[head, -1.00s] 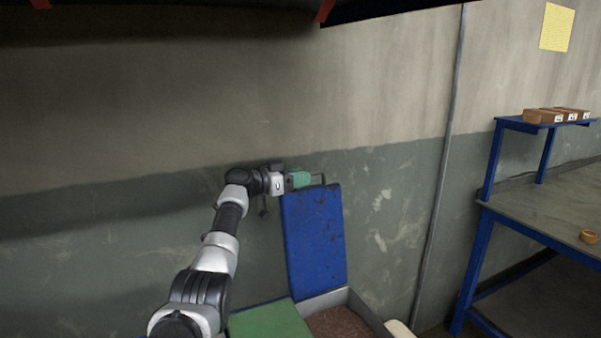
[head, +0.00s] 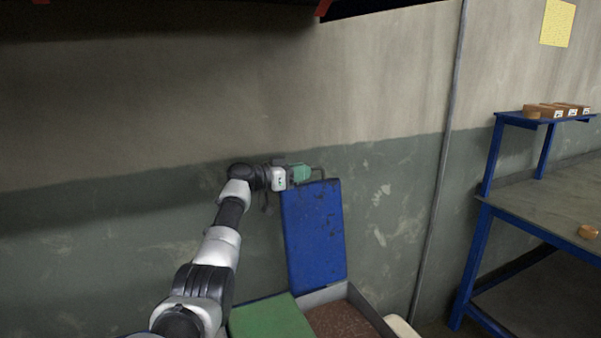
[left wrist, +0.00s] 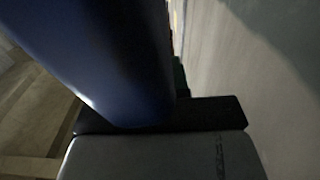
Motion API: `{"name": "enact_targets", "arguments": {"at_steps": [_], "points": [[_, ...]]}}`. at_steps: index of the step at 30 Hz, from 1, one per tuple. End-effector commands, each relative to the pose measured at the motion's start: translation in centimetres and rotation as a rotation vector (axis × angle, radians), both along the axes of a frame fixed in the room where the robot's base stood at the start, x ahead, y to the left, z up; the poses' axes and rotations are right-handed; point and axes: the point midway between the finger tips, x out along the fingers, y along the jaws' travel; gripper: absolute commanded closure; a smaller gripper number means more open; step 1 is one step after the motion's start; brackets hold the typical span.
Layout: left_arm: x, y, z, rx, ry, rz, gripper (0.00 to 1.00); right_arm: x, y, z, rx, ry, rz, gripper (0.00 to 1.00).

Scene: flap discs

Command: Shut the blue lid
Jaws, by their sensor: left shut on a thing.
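The blue lid (head: 314,238) stands open, nearly upright against the wall, above a grey bin (head: 345,294) with brown grainy contents. My left gripper (head: 312,174) is at the lid's top edge, at its handle, and is shut on the lid. In the left wrist view the blue lid (left wrist: 110,60) fills the upper left, close against the dark gripper part (left wrist: 165,114). The exact grip on the edge is hidden in that view. My right gripper is in neither view.
A green lid (head: 270,318) lies shut beside the open bin on the left. A pipe (head: 447,150) runs down the wall behind.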

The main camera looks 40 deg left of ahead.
Motion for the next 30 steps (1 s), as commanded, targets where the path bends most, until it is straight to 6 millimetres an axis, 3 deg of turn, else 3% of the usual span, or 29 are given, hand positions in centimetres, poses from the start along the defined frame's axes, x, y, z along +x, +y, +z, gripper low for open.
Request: {"name": "enact_targets", "arguments": {"at_steps": [8,14,30], "points": [[-0.9,-1.6,0.3,0.055,-0.034,0.002,1.00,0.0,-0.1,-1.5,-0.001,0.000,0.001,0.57],[-2.1,-4.0,0.7,0.124,-0.070,0.000,1.00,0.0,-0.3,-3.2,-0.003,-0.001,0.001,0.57],[-6.8,-13.0,0.7,0.337,-0.179,-0.003,1.00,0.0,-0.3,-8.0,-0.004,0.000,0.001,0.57]]}}
